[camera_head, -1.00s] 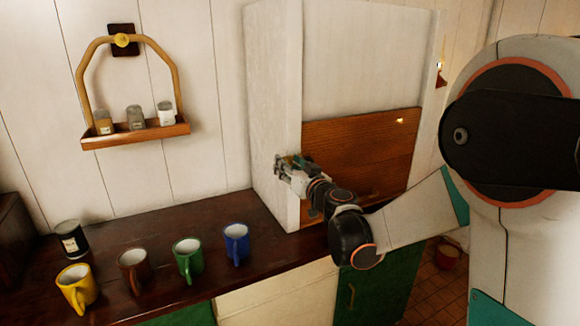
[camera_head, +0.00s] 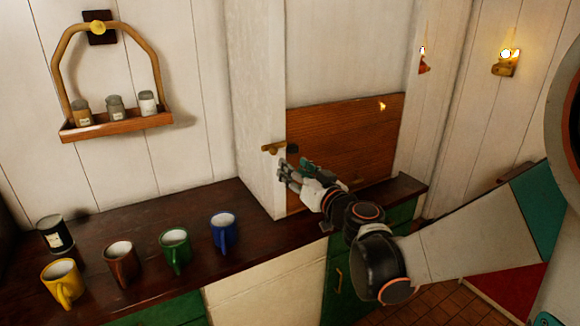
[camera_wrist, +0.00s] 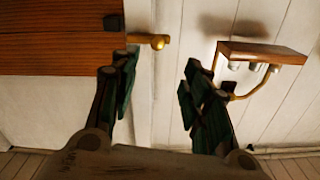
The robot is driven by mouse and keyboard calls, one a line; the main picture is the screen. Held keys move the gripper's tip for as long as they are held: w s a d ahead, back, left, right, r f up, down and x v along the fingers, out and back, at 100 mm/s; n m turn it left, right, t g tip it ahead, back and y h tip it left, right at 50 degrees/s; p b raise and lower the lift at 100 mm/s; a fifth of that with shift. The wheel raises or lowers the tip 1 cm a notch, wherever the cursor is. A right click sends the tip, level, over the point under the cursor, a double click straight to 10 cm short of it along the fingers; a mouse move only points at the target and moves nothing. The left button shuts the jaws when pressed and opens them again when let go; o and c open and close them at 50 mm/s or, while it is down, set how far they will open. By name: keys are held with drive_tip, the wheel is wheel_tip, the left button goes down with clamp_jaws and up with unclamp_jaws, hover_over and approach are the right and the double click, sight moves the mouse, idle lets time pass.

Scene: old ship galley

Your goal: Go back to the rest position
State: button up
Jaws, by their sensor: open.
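My gripper (camera_head: 284,173) is open and empty in the head view, in front of the front edge of the white partition (camera_head: 262,185). A brass handle (camera_head: 273,148) with a dark end sits just above the fingertips, clear of them. In the wrist view my gripper (camera_wrist: 160,80) shows its two dark green fingers spread apart with nothing between them. The brass handle (camera_wrist: 150,41) appears beyond the left finger there. A brown wooden panel (camera_head: 345,140) lies behind my gripper.
Yellow (camera_head: 62,284), brown (camera_head: 121,262), green (camera_head: 175,250) and blue (camera_head: 224,232) mugs and a black jar (camera_head: 55,234) stand on the dark counter (camera_head: 205,200). A wall rack (camera_head: 118,127) holds 3 small jars. Wall lamps (camera_head: 506,62) are at right.

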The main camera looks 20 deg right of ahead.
idle(0.3)
drive_tip(key=s+a+f+n+g+y, duration=0.1)
drive_tip(key=s+a+g, duration=0.2)
drive_tip(key=s, duration=0.4)
drive_tip(key=s+a+f+n+g, duration=0.1)
drive_tip(key=s+a+f+g, duration=0.1)
drive_tip(key=s+a+g, duration=0.3)
drive_tip(key=s+d+f+m+g+h, duration=0.1)
drive_tip(key=s+d, duration=0.3)
drive_tip(key=s, duration=0.4)
drive_tip(key=s+d+f+m+g+h, duration=0.1)
drive_tip(key=s+d+f+h, duration=0.3)
drive_tip(key=s, duration=0.4)
drive_tip(key=shift+s+d+f+m+h, duration=0.15)
drive_tip(key=shift+d+f+m+h, duration=0.15)
drive_tip(key=shift+d+f+m, duration=0.15)
